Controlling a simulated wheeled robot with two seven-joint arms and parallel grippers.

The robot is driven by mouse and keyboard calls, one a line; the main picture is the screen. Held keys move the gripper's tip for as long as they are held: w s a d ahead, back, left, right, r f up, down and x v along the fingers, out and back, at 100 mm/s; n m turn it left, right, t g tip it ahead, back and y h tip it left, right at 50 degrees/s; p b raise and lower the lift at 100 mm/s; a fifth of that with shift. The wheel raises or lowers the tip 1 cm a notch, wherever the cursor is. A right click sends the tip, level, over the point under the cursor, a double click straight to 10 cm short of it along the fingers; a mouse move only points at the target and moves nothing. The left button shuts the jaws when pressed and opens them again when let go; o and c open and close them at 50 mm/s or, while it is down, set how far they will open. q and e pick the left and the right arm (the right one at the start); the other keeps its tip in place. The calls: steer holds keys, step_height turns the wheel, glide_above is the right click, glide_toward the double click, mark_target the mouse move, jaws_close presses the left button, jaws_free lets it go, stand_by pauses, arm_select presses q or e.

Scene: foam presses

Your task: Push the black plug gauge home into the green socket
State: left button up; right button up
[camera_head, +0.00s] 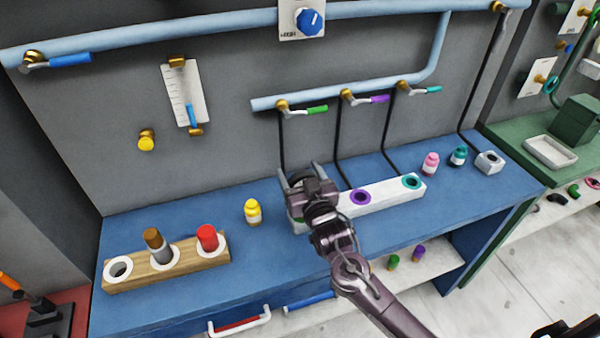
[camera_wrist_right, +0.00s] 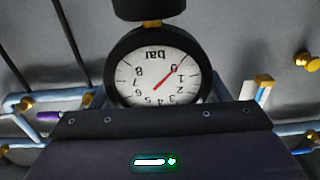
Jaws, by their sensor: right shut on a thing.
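My right gripper (camera_head: 309,184) is shut on the black plug gauge above the left end of the white socket block (camera_head: 385,194). The right wrist view shows the gauge's round white dial (camera_wrist_right: 158,75) upside down, with a red needle, a black rim and a brass neck leading to a black part at the top edge. The purple socket (camera_head: 360,197) and teal socket (camera_head: 412,181) show on the block. My left gripper is out of view.
A yellow bottle (camera_head: 252,212) stands left of my gripper. A wooden rack (camera_head: 190,257) is at the front left. Pink (camera_head: 430,164) and teal (camera_head: 458,156) bottles stand right of the block. A pipe with several valves (camera_head: 316,110) runs behind.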

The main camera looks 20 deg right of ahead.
steer(key=shift+f, duration=0.1)
steer(key=o, duration=1.7)
steer(key=shift+c, duration=0.2)
steer(key=shift+s+f, duration=0.1)
steer(key=shift+s, duration=0.2)
steer(key=s+b, duration=0.2)
steer(key=s, duration=0.5)
steer(key=shift+s, duration=0.15)
steer(key=shift+d, duration=0.1)
